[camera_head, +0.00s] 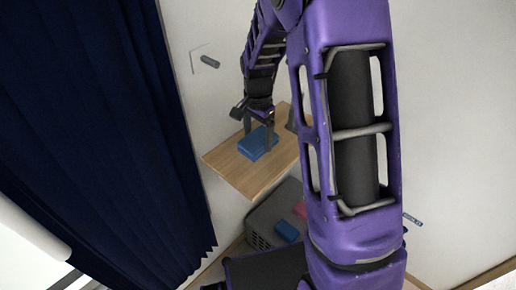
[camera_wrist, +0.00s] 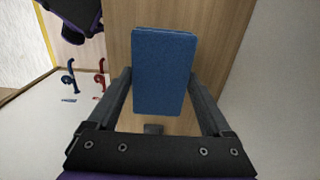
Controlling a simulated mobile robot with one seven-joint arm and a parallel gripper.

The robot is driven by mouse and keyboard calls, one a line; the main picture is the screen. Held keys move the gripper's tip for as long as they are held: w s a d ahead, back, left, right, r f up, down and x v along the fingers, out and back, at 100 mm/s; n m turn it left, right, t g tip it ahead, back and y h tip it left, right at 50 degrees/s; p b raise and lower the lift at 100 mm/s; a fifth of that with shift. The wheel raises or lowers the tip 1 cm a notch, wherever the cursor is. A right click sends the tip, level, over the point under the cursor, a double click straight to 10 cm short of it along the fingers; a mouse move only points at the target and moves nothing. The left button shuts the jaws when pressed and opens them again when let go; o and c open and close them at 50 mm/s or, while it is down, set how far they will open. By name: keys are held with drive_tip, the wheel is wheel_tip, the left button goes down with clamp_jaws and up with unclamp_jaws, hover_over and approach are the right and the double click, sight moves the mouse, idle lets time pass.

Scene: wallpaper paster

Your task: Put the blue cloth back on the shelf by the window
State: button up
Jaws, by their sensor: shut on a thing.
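The blue cloth (camera_head: 260,148), a folded flat block, is at the wooden shelf (camera_head: 225,165) beside the dark curtain. In the head view it looks on or just above the board; I cannot tell if it touches. My gripper (camera_head: 259,130) points down over the shelf, shut on the cloth, one finger on each side. In the wrist view the cloth (camera_wrist: 163,70) lies between the fingers of my gripper (camera_wrist: 160,80), with the wood of the shelf (camera_wrist: 225,40) behind it. My arm hides the shelf's right part in the head view.
A grey basket (camera_head: 258,227) below the shelf holds another blue item (camera_head: 287,231) and a pink item (camera_head: 300,211). The dark blue curtain (camera_head: 100,120) hangs at left. A dark peg (camera_head: 210,62) sticks out of the wall above. The shelf's front left is bare.

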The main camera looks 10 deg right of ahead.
wheel_tip(320, 180, down, 4)
drive_tip(key=shift+f, duration=0.1)
drive_tip(key=o, duration=1.2)
drive_tip(key=shift+f+b, duration=0.15)
drive_tip(key=shift+b, duration=0.15)
